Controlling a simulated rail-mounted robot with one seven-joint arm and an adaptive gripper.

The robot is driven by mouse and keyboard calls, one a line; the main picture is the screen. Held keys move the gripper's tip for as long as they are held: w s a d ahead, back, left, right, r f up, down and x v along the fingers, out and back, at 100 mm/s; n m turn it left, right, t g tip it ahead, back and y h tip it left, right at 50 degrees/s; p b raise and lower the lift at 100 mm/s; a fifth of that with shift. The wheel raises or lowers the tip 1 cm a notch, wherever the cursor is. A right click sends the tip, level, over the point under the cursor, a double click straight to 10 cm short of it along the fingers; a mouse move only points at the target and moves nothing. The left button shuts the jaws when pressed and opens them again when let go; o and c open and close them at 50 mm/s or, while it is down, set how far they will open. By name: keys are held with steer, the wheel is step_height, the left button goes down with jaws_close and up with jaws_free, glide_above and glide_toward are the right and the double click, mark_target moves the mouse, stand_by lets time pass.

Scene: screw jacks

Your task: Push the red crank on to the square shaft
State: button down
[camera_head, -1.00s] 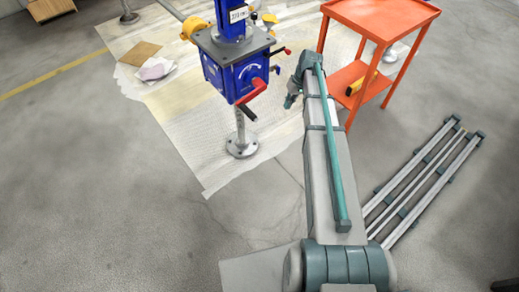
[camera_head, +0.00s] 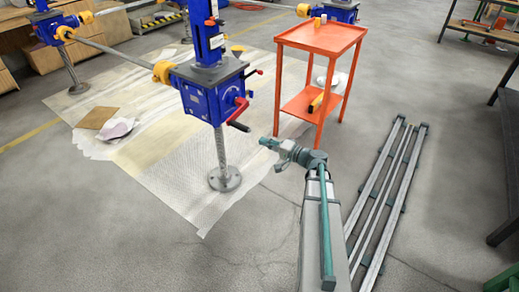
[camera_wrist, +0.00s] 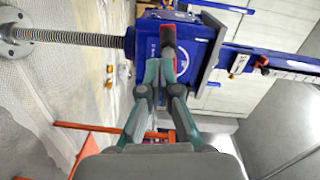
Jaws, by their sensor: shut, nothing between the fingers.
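The red crank (camera_head: 240,106) sits at the right side face of the blue screw-jack gearbox (camera_head: 200,100), with its black handle (camera_head: 238,126) hanging down and toward me. I cannot tell how far it sits on the square shaft, which is hidden. My gripper (camera_head: 265,142) is shut and empty, to the right of and a little below the crank, pointing at it, with a gap in the head view. In the wrist view the closed fingertips (camera_wrist: 161,62) are just below the red crank (camera_wrist: 170,52) and its dark handle (camera_wrist: 168,34); contact cannot be told.
An orange trolley (camera_head: 322,38) stands right behind the gripper. A threaded spindle with a round foot (camera_head: 224,179) stands below the gearbox. A yellow-coupled shaft (camera_head: 120,50) leads to another jack at left. Rails (camera_head: 385,200) lie on the floor at right.

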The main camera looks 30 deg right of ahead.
mark_target(249, 130)
steer(key=shift+m+t, duration=0.4)
steer(key=shift+t, duration=0.1)
steer(key=shift+w+d+r+p+x, duration=0.15)
steer(key=shift+p+x, duration=0.15)
steer(key=shift+x, duration=0.7)
steer(key=shift+d+r+p+x, duration=0.15)
steer(key=shift+p+x, duration=0.15)
steer(key=shift+x, duration=0.7)
steer(key=shift+w+d+r+p+x, duration=0.1)
steer(key=shift+d+r+p+x, duration=0.15)
steer(key=shift+x, duration=0.75)
steer(key=shift+a+f, duration=0.1)
steer(key=shift+w+a+b, duration=0.2)
steer(key=shift+w+b, duration=0.2)
steer(key=shift+w, duration=0.15)
steer(key=shift+d, duration=0.1)
